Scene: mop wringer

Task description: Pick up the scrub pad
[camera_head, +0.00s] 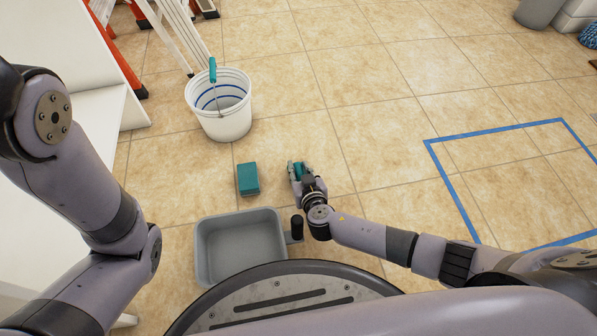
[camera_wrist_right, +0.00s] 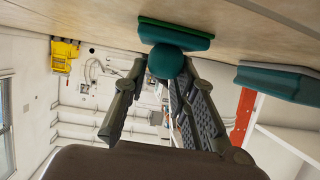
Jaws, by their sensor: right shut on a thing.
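The scrub pad is a teal pad with a round knob and a green face. It shows in the wrist view (camera_wrist_right: 175,33), upside down there, against or just above the tiled floor; I cannot tell which. My right gripper (camera_wrist_right: 158,75) is shut on its knob, one finger on each side. In the head view, the right gripper (camera_head: 298,173) is low over the floor, with part of the teal pad (camera_head: 305,172) showing at its fingers. My left arm shows at the left, but its gripper is out of view.
A teal block (camera_head: 248,180) lies on the floor left of the right gripper. A white bucket (camera_head: 222,126) stands behind the block. Blue tape (camera_head: 452,186) marks floor at right.

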